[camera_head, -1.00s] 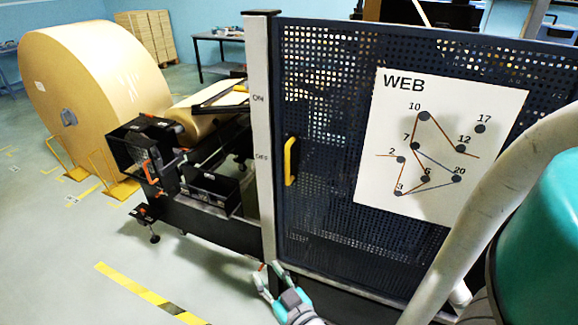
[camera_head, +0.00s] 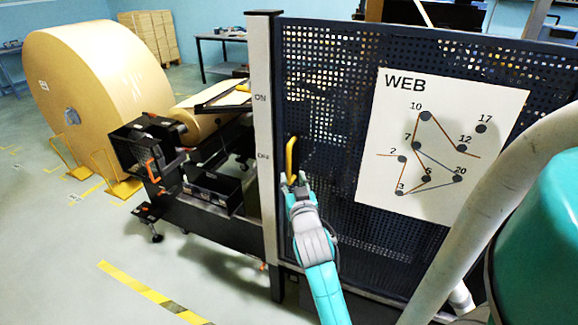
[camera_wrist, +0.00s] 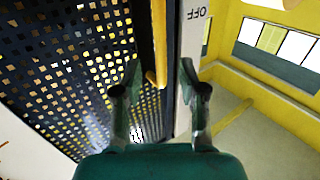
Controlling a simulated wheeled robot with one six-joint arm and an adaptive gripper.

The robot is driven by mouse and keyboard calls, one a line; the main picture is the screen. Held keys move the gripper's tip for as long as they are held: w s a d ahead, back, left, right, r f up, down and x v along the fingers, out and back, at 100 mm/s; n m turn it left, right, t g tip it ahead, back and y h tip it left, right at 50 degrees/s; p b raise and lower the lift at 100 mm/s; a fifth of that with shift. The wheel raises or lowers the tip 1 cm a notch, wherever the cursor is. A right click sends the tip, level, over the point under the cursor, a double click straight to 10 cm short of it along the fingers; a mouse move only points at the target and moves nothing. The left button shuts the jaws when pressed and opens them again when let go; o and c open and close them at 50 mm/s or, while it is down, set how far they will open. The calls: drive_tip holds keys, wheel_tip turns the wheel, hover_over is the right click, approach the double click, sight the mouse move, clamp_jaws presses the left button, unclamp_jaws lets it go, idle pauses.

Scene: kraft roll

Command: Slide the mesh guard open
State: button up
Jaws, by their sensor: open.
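The mesh guard (camera_head: 340,110) is a dark perforated panel, standing against a pale post (camera_head: 263,150) at its left edge. Its yellow handle (camera_head: 291,158) is upright near that edge. My gripper (camera_head: 294,180) is at the lower part of the handle in the head view. In the wrist view the mesh guard (camera_wrist: 60,70) fills the left, and the yellow handle (camera_wrist: 158,45) comes down between the open fingers of my gripper (camera_wrist: 160,80). I cannot tell whether the fingers touch it.
A white WEB diagram sheet (camera_head: 440,140) is on the guard. A large kraft roll (camera_head: 95,90) stands at the far left, beside black machine parts (camera_head: 150,150). Yellow-black floor tape (camera_head: 150,293) crosses the clear floor at lower left.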

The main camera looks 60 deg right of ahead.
sight(289, 167)
drive_tip(key=x, duration=0.7)
drive_tip(key=shift+w+d, duration=0.1)
clamp_jaws()
